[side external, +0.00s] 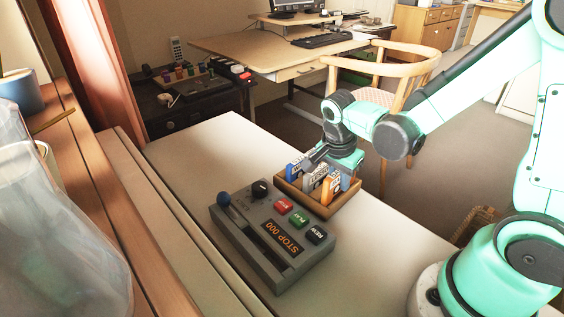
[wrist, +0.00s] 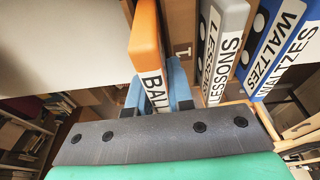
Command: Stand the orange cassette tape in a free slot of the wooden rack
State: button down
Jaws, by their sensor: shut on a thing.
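The orange cassette tape (wrist: 146,45) stands on edge between the blue fingers of my gripper (wrist: 158,92), its white label partly hidden. My gripper (side external: 340,166) is shut on it. In the side external view the orange tape (side external: 328,189) is upright at the right end of the wooden rack (side external: 337,205). Its lower edge is hidden by the rack's front wall, so I cannot tell if it rests on the floor of a slot.
A wooden chair (side external: 420,68) stands behind the table. The table's left part is clear.

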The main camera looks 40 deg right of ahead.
jog(key=shift+f, duration=0.35)
jog(key=c, duration=0.7)
grip_release()
jog(key=shift+c, duration=0.6)
jog(key=shift+d+v, duration=0.25)
jog(key=shift+v, duration=0.9)
jog(key=shift+d+v, duration=0.25)
jog(key=shift+v, duration=0.9)
jog(key=shift+d+v, duration=0.3)
jog(key=shift+v, duration=0.85)
jog(key=shift+r, duration=0.15)
